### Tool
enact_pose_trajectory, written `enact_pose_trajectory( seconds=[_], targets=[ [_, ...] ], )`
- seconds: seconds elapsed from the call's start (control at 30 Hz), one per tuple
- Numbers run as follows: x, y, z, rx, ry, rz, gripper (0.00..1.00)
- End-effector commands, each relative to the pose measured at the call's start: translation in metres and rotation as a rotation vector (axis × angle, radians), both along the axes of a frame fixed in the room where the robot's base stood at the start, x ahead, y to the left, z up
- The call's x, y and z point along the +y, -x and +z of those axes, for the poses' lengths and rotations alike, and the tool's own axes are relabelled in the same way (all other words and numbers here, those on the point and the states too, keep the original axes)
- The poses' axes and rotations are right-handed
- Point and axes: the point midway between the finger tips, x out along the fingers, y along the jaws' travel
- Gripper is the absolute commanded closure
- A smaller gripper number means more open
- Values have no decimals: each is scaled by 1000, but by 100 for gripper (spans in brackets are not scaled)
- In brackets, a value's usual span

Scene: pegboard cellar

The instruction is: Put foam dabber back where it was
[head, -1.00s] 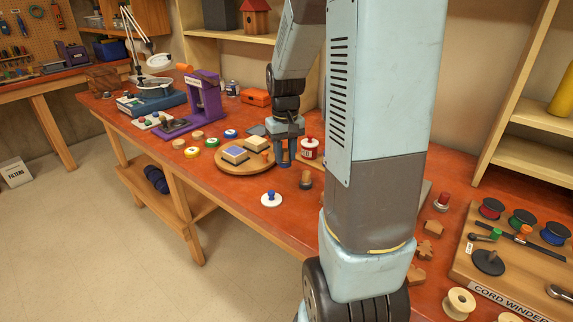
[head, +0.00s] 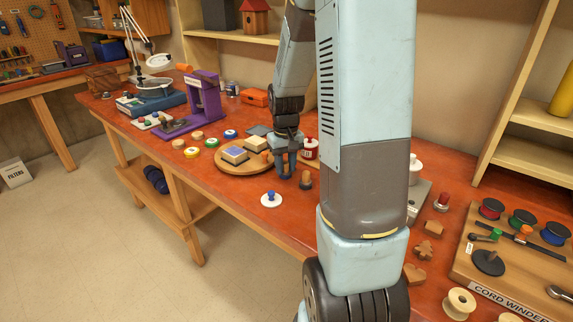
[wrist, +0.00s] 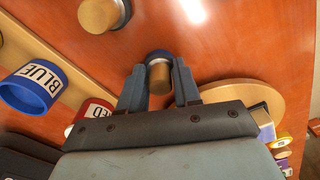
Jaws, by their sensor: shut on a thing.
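My gripper (head: 284,171) is over the red table between the round wooden board (head: 228,168) and a wooden-topped stub with a grey base (head: 306,180). In the wrist view its fingers (wrist: 159,80) are shut on a small tan cylinder with a dark blue end (wrist: 159,74), apparently the foam dabber. The grey-based stub also shows at the upper left of the wrist view (wrist: 98,14).
A blue-rimmed cup marked BLUE (wrist: 38,86) and a cup marked RED (wrist: 92,106) sit by a wooden strip. A red-lidded pot (head: 311,148) stands behind my gripper. A white disc with a blue knob (head: 271,200) lies near the front edge. Bare table surrounds the held piece.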

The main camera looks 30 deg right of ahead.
Motion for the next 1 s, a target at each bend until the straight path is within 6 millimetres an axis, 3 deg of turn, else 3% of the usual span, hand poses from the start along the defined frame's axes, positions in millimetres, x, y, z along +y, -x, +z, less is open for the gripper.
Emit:
enact_pose_trajectory(
  seconds=[0.3, 0.63, 0.77, 1.0],
  targets=[
    [0, 0, -1, 1, 0, 1, 42],
    [1, 0, 6, -2, 0, 1, 42],
    [1, 0, 22, -3, 1, 1, 42],
    [1, 0, 69, -5, 1, 2, 42]
  ],
)
